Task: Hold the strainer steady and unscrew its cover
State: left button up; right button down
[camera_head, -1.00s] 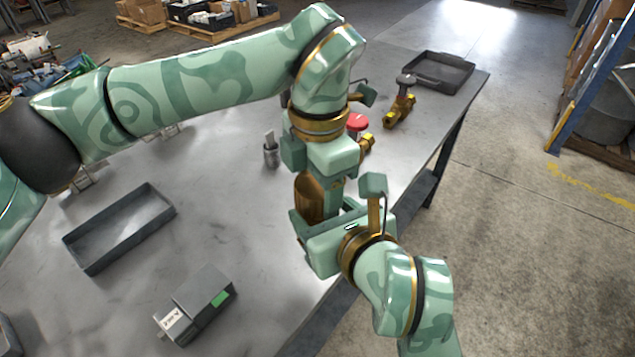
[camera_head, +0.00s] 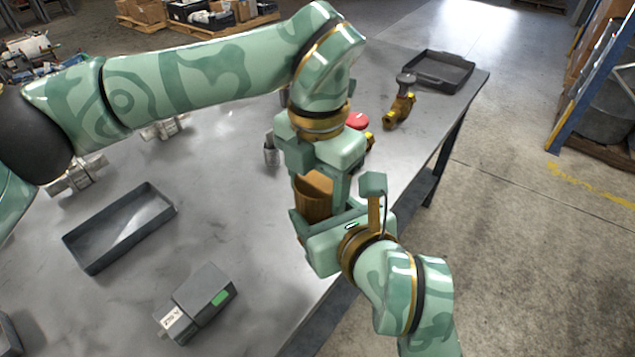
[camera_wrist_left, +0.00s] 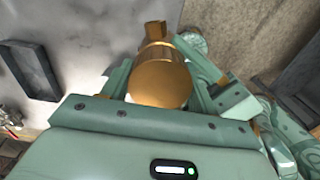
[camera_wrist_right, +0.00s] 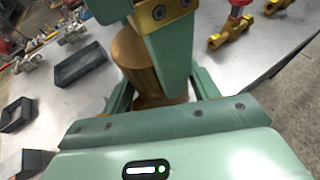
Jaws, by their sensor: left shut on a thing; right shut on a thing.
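The strainer (camera_head: 312,197) is a brass-brown cylinder at the table's near edge, largely hidden by my grippers in the head view. In the left wrist view its round cover (camera_wrist_left: 160,84) faces the camera between the fingers, with a brass stub behind it. My left gripper (camera_head: 325,178) comes from above and is shut on the cover. My right gripper (camera_head: 322,222) comes from the lower right and is shut on the strainer's body, which shows in the right wrist view (camera_wrist_right: 135,55). The frames do not show whether there is a gap between cover and body.
An empty grey tray (camera_head: 118,228) and a grey box with a green label (camera_head: 203,298) lie on the left of the table. A red-handled valve (camera_head: 358,121), a brass valve (camera_head: 400,106) and a black tray (camera_head: 440,70) are farther back. Metal fittings (camera_head: 75,178) stand at left.

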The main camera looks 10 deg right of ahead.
pick_arm(q)
jog(key=shift+r, duration=0.15)
jog(key=shift+r, duration=0.95)
